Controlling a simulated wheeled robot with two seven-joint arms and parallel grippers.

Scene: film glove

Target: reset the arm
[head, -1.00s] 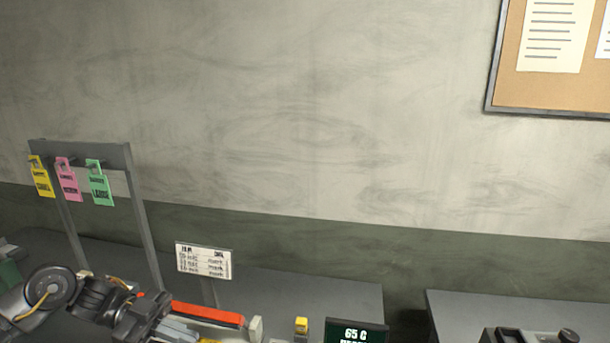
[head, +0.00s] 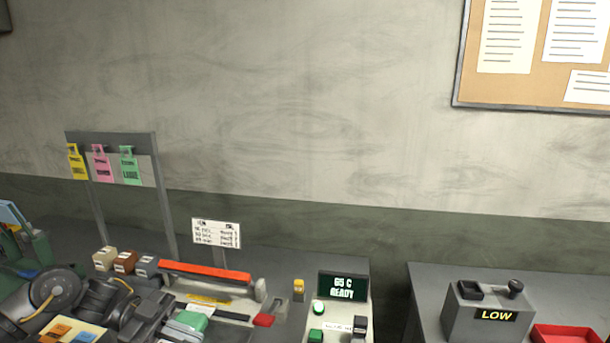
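My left arm (head: 90,297) comes in at the lower left of the head view, dark grey with a round joint. Its gripper end (head: 165,325) is low over the bench, near a green piece (head: 188,320) and just in front of a device with a long red bar (head: 205,271). The fingertips are small and overlap the things behind them, so I cannot tell whether they are open or shut, or whether they touch the green piece. My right arm and gripper are not in view.
A rack (head: 165,200) with yellow, pink and green tags stands behind the arm. A "LOW" box (head: 488,312) and red tray (head: 568,334) sit on the right bench.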

